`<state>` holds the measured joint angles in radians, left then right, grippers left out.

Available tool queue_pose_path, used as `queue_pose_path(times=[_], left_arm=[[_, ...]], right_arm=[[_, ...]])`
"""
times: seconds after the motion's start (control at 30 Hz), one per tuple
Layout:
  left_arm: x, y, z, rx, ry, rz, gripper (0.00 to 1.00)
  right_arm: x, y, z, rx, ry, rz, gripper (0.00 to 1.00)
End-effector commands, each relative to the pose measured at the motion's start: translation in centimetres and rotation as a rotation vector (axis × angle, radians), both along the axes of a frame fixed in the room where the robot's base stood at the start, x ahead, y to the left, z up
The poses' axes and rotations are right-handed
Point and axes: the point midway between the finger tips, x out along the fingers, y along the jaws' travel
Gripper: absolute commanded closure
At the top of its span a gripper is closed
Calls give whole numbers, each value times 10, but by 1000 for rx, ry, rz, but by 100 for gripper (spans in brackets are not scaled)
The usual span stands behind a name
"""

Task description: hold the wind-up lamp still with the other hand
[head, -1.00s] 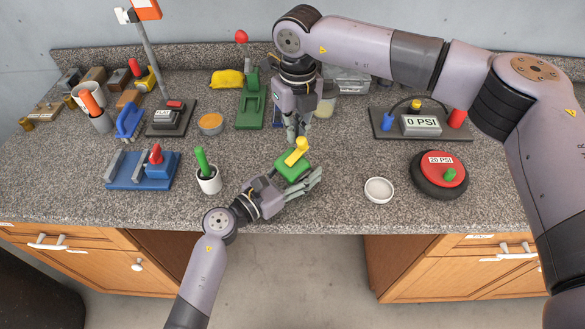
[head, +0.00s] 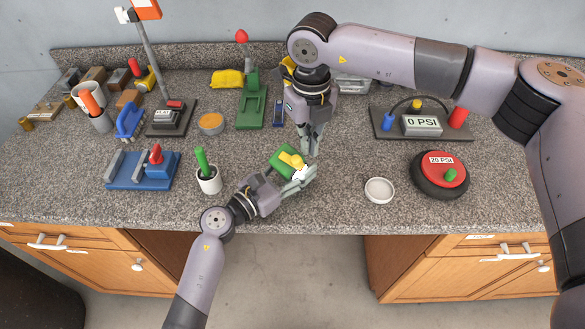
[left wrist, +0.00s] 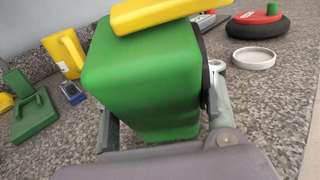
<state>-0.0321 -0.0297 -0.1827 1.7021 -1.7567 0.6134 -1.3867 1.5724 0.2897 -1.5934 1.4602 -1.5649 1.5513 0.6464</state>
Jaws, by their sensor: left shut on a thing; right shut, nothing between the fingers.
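The wind-up lamp has a green body (head: 283,160) with a yellow part (head: 291,160) on it, likely its crank. My left gripper (head: 298,180) is shut on the lamp near the counter's front edge. In the left wrist view the green body (left wrist: 150,80) fills the middle, between my fingers, with the yellow part (left wrist: 158,12) on top. A small white patch shows at the lamp's right end. My right gripper (head: 310,148) is shut and empty, pointing down just behind and right of the lamp; I cannot tell whether it touches it.
A white cup with a green handle (head: 208,180) stands left of the lamp. A shallow white dish (head: 379,190) and a red-topped round unit marked 20 PSI (head: 440,172) are to the right. A gauge stand marked 0 PSI (head: 421,124) is behind. Counter between lamp and dish is clear.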

Motion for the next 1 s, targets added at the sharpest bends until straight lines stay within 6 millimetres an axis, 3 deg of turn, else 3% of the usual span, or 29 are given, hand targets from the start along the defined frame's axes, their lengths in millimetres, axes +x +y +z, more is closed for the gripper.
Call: queue_pose_path(times=[0.2,0.57,1.0], left_arm=[[0,-1,2,-2,-2,-1,95],[0,-1,2,-2,-2,-1,95],[0,-1,2,-3,-3,-1,95]], right_arm=[[-11,0,5,1,-2,0,100],[-14,0,5,2,-3,0,100],[-35,0,2,2,-1,0,100]])
